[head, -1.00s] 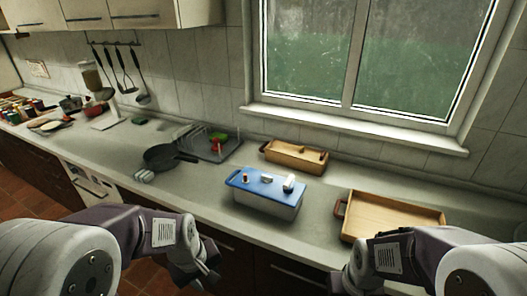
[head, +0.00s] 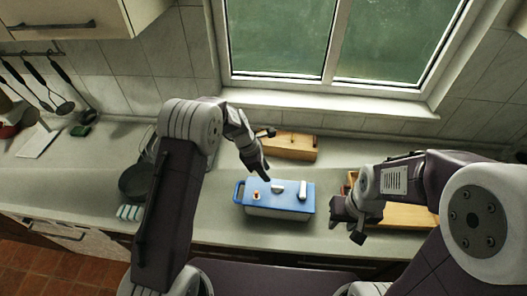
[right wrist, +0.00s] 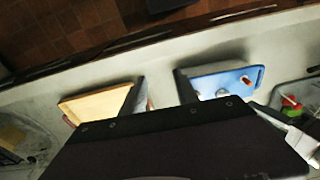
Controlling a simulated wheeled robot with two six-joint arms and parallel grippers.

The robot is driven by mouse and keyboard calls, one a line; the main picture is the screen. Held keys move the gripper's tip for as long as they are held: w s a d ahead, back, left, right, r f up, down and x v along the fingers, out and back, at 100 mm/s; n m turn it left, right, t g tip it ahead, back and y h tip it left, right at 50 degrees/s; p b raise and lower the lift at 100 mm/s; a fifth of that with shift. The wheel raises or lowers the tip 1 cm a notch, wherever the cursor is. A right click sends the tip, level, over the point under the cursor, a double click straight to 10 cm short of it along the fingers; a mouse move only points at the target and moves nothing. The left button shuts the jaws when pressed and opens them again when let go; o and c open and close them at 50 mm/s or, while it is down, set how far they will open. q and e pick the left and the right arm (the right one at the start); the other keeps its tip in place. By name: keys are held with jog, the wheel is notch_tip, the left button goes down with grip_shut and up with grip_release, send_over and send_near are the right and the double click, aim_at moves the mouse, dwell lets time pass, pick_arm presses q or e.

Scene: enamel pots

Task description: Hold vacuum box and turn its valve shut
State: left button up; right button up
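The lid also shows in the right wrist view (right wrist: 222,84). My left gripper (head: 258,168) hangs just above and behind the lid's back left part; its opening is unclear. My right gripper (head: 347,214) is right of the box, apart from it. In the right wrist view its fingers (right wrist: 160,92) are spread and empty.
A wooden tray (head: 402,216) lies right of the box, partly behind my right arm. A wooden caddy (head: 292,146) stands behind the box. A dark pan (head: 134,182) is at the left.

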jog(key=shift+s+d+r, duration=0.3)
jog(key=shift+d+r, duration=0.05)
jog(key=shift+r, duration=0.25)
jog(key=shift+o, duration=0.3)
jog(key=shift+s+d, duration=0.2)
jog(key=shift+d, duration=0.1)
jog(key=shift+o, duration=0.7)
jog(key=shift+s+d+f, duration=0.1)
jog(key=shift+s+f, duration=0.05)
jog(key=shift+s, duration=0.1)
jog(key=w+r+m, duration=0.1)
jog(key=w+r, duration=0.2)
jog(key=w, duration=0.3)
jog(key=g, duration=0.1)
send_over(303, 189)
jog(key=shift+n, duration=0.3)
jog(key=f, duration=1)
jog(key=shift+w+d, duration=0.15)
jog(key=shift+w, duration=0.1)
jog(key=shift+s+a+f, duration=0.1)
jog(key=shift+s+a, duration=0.1)
jog(key=shift+s, duration=0.05)
notch_tip(303, 189, down, 9)
jog(key=shift+d, duration=0.1)
grip_shut()
